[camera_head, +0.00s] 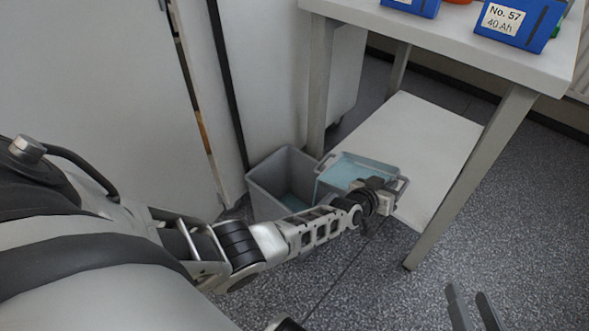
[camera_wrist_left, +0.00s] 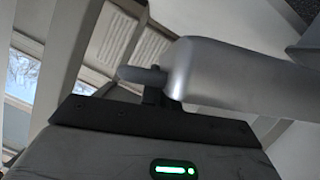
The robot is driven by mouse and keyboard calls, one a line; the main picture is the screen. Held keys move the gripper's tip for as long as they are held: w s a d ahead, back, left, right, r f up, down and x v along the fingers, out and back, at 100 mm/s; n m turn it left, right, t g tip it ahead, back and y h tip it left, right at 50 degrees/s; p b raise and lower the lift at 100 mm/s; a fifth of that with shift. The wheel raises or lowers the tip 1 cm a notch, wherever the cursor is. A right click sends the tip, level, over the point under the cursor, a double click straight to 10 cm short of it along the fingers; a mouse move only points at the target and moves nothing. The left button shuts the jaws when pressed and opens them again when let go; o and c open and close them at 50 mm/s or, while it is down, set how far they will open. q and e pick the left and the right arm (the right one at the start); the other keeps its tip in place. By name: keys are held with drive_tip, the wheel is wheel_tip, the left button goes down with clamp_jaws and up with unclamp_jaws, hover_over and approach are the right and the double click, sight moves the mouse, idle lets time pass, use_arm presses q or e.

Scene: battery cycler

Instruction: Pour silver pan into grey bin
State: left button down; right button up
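The grey bin (camera_head: 262,183) stands on the floor against the white cabinet, with some teal content at its bottom. The silver pan (camera_head: 333,182) is just right of the bin, its left end close to the bin's right rim, and holds teal liquid. It looks slightly tilted. My left gripper (camera_head: 387,197) is at the pan's right-end handle and appears shut on it. In the left wrist view, the smooth silver handle (camera_wrist_left: 235,75) crosses in front of the gripper body; the fingertips are mostly hidden. My right gripper (camera_head: 474,310) is at the lower right, empty, with its fingers apart.
A white table (camera_head: 450,38) carries blue boxes (camera_head: 518,22) at the upper right. Its lower shelf (camera_head: 410,140) lies behind the pan, and a table leg (camera_head: 470,175) stands to the right.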

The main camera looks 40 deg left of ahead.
use_arm(q)
drive_tip(key=shift+a+r, duration=0.15)
drive_tip(key=shift+a, duration=0.1)
use_arm(e)
drive_tip(key=shift+f, duration=0.1)
use_arm(q)
drive_tip(key=shift+s+a+r, duration=0.1)
drive_tip(key=shift+s+a, duration=0.05)
drive_tip(key=shift+a, duration=0.05)
use_arm(e)
drive_tip(key=shift+r, duration=0.2)
use_arm(q)
drive_tip(key=shift+s+a+r+n+t+h+b, duration=0.2)
drive_tip(key=shift+s+a+r+n+t+b, duration=0.1)
drive_tip(key=shift+a+b, duration=0.15)
drive_tip(key=shift+s+a+r+n+t+h+b, duration=0.2)
drive_tip(key=shift+a+r+n+b, duration=0.1)
drive_tip(key=shift+a, duration=0.2)
use_arm(e)
drive_tip(key=shift+a+m+y, duration=0.15)
drive_tip(key=shift+m+y, duration=0.15)
drive_tip(key=shift+y, duration=0.1)
idle(0.3)
use_arm(q)
drive_tip(key=shift+s+a+r+b, duration=0.15)
drive_tip(key=shift+s+a+b, duration=0.15)
drive_tip(key=shift+a, duration=0.25)
use_arm(e)
drive_tip(key=shift+a+r, duration=0.1)
drive_tip(key=shift+r, duration=0.1)
